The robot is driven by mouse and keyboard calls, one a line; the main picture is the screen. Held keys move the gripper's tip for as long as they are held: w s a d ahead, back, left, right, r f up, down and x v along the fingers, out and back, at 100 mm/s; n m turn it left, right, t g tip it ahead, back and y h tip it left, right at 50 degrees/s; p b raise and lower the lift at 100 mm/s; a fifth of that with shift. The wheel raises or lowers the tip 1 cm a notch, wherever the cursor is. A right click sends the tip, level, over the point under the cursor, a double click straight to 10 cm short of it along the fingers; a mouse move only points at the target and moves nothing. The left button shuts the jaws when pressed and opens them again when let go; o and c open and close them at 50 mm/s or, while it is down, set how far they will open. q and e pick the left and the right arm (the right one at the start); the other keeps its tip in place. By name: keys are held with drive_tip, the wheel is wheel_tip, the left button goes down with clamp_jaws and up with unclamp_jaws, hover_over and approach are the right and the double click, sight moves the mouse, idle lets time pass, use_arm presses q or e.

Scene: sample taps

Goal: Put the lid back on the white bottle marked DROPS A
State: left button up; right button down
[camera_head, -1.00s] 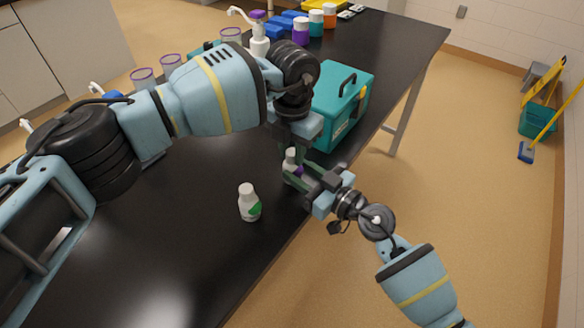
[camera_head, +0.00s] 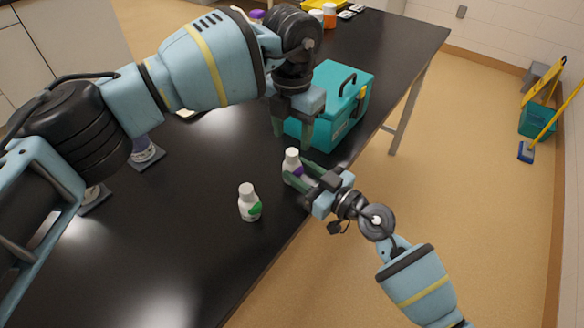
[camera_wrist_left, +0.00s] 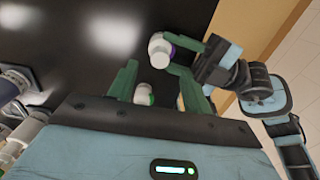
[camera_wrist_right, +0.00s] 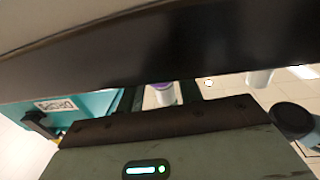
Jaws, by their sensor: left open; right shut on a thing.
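A white bottle with a purple label (camera_head: 292,167) stands upright near the table's front edge, white top up. My right gripper (camera_head: 297,172) is shut on its body from the right. It shows between the fingers in the right wrist view (camera_wrist_right: 163,95) and at the upper middle of the left wrist view (camera_wrist_left: 160,46). A second white bottle with a green label (camera_head: 249,204) stands free to the left; its top is white too. The lettering is too small to read on either. My left gripper (camera_head: 292,130) is open and empty, just above the purple-labelled bottle.
A teal case (camera_head: 338,98) with a dark handle stands close behind my left gripper. The black table (camera_head: 195,235) is clear around the green-labelled bottle. Dark stands (camera_head: 147,155) are partly hidden by my left arm. Orange and white containers (camera_head: 329,15) stand at the back.

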use_arm(q)
wheel_tip(320, 180, up, 6)
drive_tip(key=shift+r, duration=0.25)
use_arm(e)
drive_tip(key=c, duration=0.9)
unclamp_jaws()
drive_tip(key=shift+o, duration=0.2)
use_arm(q)
wheel_tip(320, 180, up, 3)
drive_tip(key=shift+s+f+p, duration=0.1)
drive_tip(key=shift+f+p, duration=0.05)
drive_tip(key=shift+p, duration=0.35)
use_arm(e)
drive_tip(key=v, duration=0.8)
